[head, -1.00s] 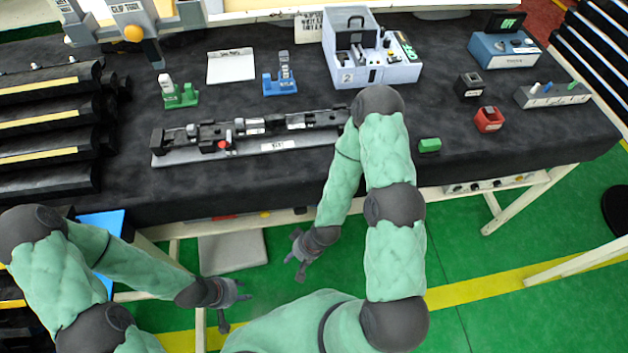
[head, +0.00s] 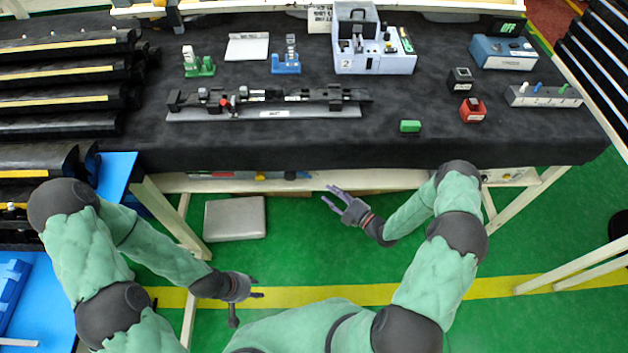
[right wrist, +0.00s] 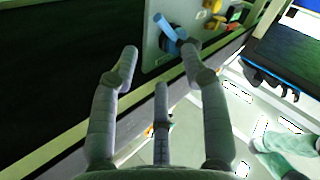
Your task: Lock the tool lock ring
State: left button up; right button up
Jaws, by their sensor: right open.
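I cannot make out a tool lock ring in either view. The long black clip fixture (head: 265,100) lies on its grey base plate on the black-covered table, with a small red knob toward its left end. My right gripper (head: 331,196) is open and empty in front of the table's front edge, below the fixture. Its spread fingers also show in the right wrist view (right wrist: 160,80), with nothing between them. My left gripper (head: 250,298) has its fingers apart and holds nothing, low over the floor in front of the table.
On the table stand a green clip stand (head: 198,66), a blue stand (head: 286,62), a grey-blue toolbox station (head: 375,64), a green block (head: 410,126), a red box (head: 473,110) and a black box (head: 460,79). Black trim racks (head: 60,75) crowd the left.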

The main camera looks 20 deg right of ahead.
aim_at(309, 176)
jog(key=b+x, duration=0.2)
jog(key=x, duration=0.8)
jog(key=shift+w+a, duration=0.15)
jog(key=shift+w, duration=0.05)
jog(key=shift+c, duration=0.3)
grip_shut()
